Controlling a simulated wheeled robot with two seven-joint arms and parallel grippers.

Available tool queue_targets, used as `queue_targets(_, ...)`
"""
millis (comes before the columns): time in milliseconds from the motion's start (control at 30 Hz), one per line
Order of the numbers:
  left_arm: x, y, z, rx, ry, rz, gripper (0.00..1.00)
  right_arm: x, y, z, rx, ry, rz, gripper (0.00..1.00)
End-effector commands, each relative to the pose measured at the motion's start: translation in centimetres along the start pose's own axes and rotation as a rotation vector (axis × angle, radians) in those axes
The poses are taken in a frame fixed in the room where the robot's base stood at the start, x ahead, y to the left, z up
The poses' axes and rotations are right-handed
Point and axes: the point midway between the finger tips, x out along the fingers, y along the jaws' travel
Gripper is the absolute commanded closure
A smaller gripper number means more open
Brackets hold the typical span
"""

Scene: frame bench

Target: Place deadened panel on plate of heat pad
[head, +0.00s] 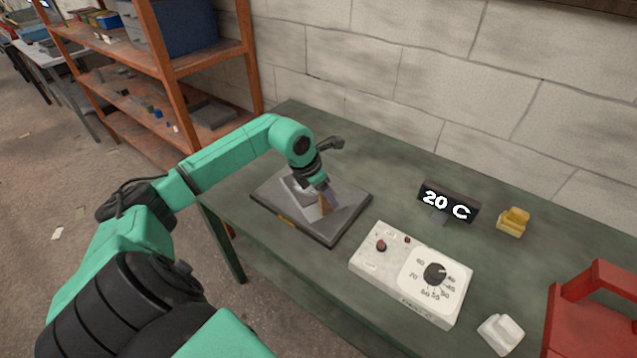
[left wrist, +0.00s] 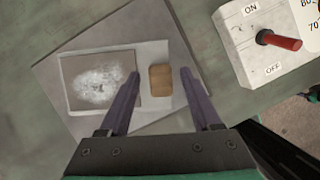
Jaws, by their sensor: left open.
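The heat pad's dark grey plate (head: 345,228) lies on the green bench, and its surface also shows in the left wrist view (left wrist: 110,30). A pale panel (head: 296,186) lies flat on it. In the left wrist view the panel (left wrist: 151,55) carries a grey square with a whitish smudge and a tan block (left wrist: 161,82). My left gripper (head: 328,198) is low over the plate. Its open fingers (left wrist: 160,74) stand on either side of the tan block, with visible gaps; I cannot tell their exact height. My right gripper is out of view.
A white control box (head: 412,272) with a dial and red switch (left wrist: 278,40) stands right of the plate. Behind it is a display (head: 448,202) reading 20 C. A yellow piece (head: 513,221), white piece (head: 501,333) and red box (head: 598,315) are further right.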

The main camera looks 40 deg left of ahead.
Motion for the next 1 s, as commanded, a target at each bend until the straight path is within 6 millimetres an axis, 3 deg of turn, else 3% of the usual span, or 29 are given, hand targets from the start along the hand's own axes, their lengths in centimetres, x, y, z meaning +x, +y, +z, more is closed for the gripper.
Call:
queue_targets(200,-4.9,0.0,-0.3,0.004,0.003,0.005,0.35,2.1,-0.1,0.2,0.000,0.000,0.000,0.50)
queue_targets(400,-7.7,0.0,-0.1,0.000,0.002,0.001,0.35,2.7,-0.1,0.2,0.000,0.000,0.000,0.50)
queue_targets(1000,-8.0,0.0,0.0,0.000,0.001,-0.001,0.35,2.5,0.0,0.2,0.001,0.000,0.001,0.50)
